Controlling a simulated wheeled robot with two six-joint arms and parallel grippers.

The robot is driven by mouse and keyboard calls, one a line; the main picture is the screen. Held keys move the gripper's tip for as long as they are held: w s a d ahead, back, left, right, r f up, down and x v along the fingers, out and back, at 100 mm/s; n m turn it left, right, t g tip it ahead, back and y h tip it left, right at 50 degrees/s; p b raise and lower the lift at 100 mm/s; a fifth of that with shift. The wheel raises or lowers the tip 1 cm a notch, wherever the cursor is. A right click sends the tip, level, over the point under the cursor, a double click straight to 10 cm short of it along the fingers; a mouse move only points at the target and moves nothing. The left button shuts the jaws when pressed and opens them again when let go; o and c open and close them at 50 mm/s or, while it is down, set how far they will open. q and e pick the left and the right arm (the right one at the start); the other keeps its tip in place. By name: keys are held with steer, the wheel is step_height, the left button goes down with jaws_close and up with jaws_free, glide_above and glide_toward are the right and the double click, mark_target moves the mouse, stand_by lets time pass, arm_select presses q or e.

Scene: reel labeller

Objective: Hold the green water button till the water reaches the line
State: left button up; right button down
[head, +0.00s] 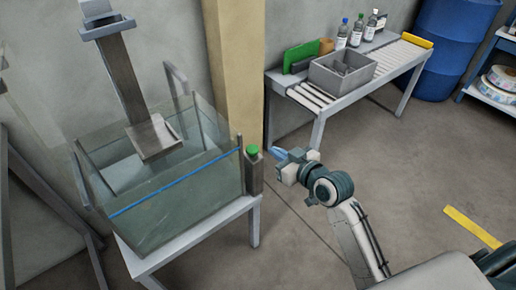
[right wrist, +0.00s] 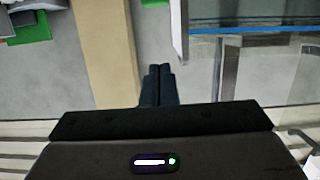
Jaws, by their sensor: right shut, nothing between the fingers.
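A glass tank (head: 175,215) stands on a grey stand at the left, with a blue line (head: 175,183) across its front. The lower part looks greenish; I cannot tell exactly where the water surface is against the line. The green button (head: 252,150) sits on top of a dark post at the tank's right corner. My right gripper (head: 277,154) is just right of the button, with a small gap showing. In the right wrist view its fingers (right wrist: 158,85) are together and empty. A green patch at that view's top edge may be the button. My left gripper is not in view.
A chute (head: 125,75) slopes down into the tank. A roller table (head: 385,60) at the back holds a grey bin (head: 342,75), bottles and a green board (head: 300,55). A blue barrel (head: 450,45) stands behind. The floor in the middle is clear.

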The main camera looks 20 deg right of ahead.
steer(key=shift+w, duration=0.1)
glide_above(252, 152)
steer(key=d, duration=0.1)
steer(key=shift+s+f, duration=0.2)
steer(key=shift+f, duration=0.45)
steer(key=shift+s+f, duration=0.2)
steer(key=shift+f, duration=0.4)
steer(key=f, duration=0.3)
steer(key=shift+s+d, duration=0.1)
steer(key=shift+s, duration=0.1)
steer(key=shift+f, duration=0.55)
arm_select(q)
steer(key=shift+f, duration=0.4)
